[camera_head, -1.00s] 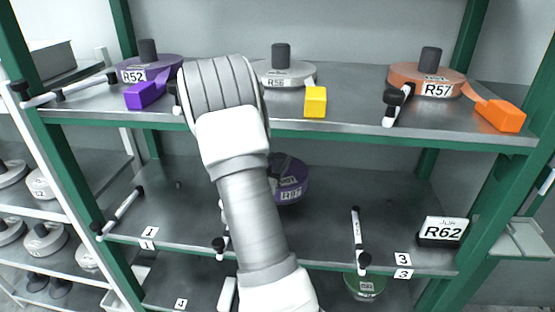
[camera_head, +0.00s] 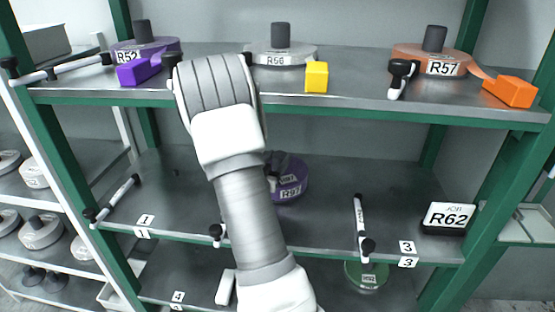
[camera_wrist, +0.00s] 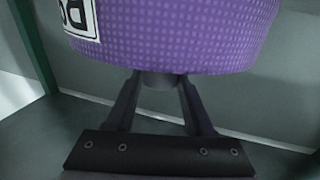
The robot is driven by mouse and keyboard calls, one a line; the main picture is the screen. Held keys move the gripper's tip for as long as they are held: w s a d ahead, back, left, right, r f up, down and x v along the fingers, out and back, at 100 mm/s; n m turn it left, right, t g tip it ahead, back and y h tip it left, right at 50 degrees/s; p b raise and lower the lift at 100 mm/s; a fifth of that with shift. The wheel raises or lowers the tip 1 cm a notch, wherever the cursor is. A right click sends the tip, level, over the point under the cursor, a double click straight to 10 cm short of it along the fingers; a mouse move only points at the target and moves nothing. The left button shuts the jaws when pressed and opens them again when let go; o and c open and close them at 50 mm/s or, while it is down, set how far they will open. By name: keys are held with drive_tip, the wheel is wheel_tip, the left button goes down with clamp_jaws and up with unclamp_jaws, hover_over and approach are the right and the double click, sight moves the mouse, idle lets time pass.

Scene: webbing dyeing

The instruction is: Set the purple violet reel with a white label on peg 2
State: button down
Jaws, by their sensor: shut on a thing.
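The purple violet reel (camera_head: 290,180) with a white label reading R97 is partly hidden behind my arm, in the middle shelf bay of the head view. In the wrist view the reel (camera_wrist: 185,35) fills the top, with part of its white label at the upper left. My gripper (camera_wrist: 160,82) is shut on the dark stem below the reel. In the head view the gripper is mostly hidden behind my forearm. The number plate for peg 2 and the peg itself are not visible, and my arm covers that part of the shelf.
The upper shelf (camera_head: 350,85) holds purple R52 (camera_head: 150,48), grey R56 (camera_head: 281,53) and orange R57 (camera_head: 431,60) reels. Number plates 1 (camera_head: 146,220) and 3 (camera_head: 407,247) mark the middle shelf edge. An R62 sign (camera_head: 448,217) stands at right. A green reel (camera_head: 366,276) sits below.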

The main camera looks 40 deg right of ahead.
drive_tip(key=shift+c, duration=1)
unclamp_jaws()
drive_tip(key=v, duration=1.7)
drive_tip(key=w+a+r+n+t+y+p, duration=0.1)
drive_tip(key=w+a+r+n+t+y, duration=0.15)
drive_tip(key=w+a+y, duration=0.55)
drive_tip(key=a+r+n+t+y+p, duration=0.1)
drive_tip(key=a+r+n+y, duration=0.3)
drive_tip(key=a+r+y, duration=0.45)
drive_tip(key=s+a+r+n+g+y+p, duration=0.1)
drive_tip(key=s+a+r+n+g+p, duration=0.2)
drive_tip(key=s+a, duration=0.45)
drive_tip(key=s+d+r+n+g, duration=0.1)
drive_tip(key=s+n, duration=0.1)
drive_tip(key=s, duration=0.4)
drive_tip(key=s+d+r+n+g+h, duration=0.1)
drive_tip(key=s+d, duration=0.1)
drive_tip(key=s, duration=0.5)
drive_tip(key=shift+s+n+b, duration=0.2)
drive_tip(key=shift+n+b, duration=0.1)
drive_tip(key=shift+n, duration=0.05)
